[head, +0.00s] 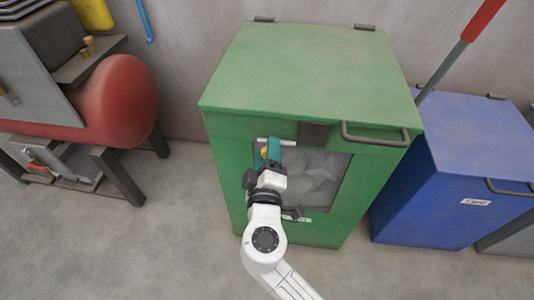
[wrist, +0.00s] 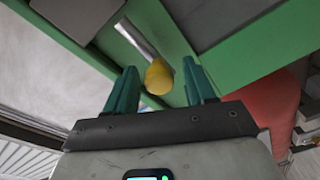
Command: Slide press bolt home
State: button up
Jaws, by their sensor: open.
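The press is a green cabinet (head: 310,65) with a window (head: 318,178) in its front. Its bolt is a pale metal rod (head: 276,141) lying along the upper front edge; the wrist view shows the rod (wrist: 143,38) too. A yellow knob (wrist: 158,78) stands out from the bolt. My gripper (head: 268,152) is at the bolt in the head view. In the wrist view my gripper (wrist: 160,88) is open, with its teal fingers on either side of the knob. Whether either finger touches the knob I cannot tell.
A grey handle (head: 375,138) sticks out to the right of the bolt, and a dark block (head: 313,132) sits between them. A blue bin (head: 470,150) stands close on the right. A red tank (head: 120,100) on a frame is at left. The floor in front is clear.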

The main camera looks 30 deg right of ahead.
aim_at(289, 146)
jog(key=shift+c, duration=0.5)
grip_shut()
jog(key=shift+s+d, duration=0.75)
jog(key=shift+d, duration=0.25)
jog(key=shift+s+d, duration=0.7)
jog(key=shift+d, duration=0.3)
jog(key=shift+o, duration=0.5)
grip_release()
jog(key=shift+s, duration=0.1)
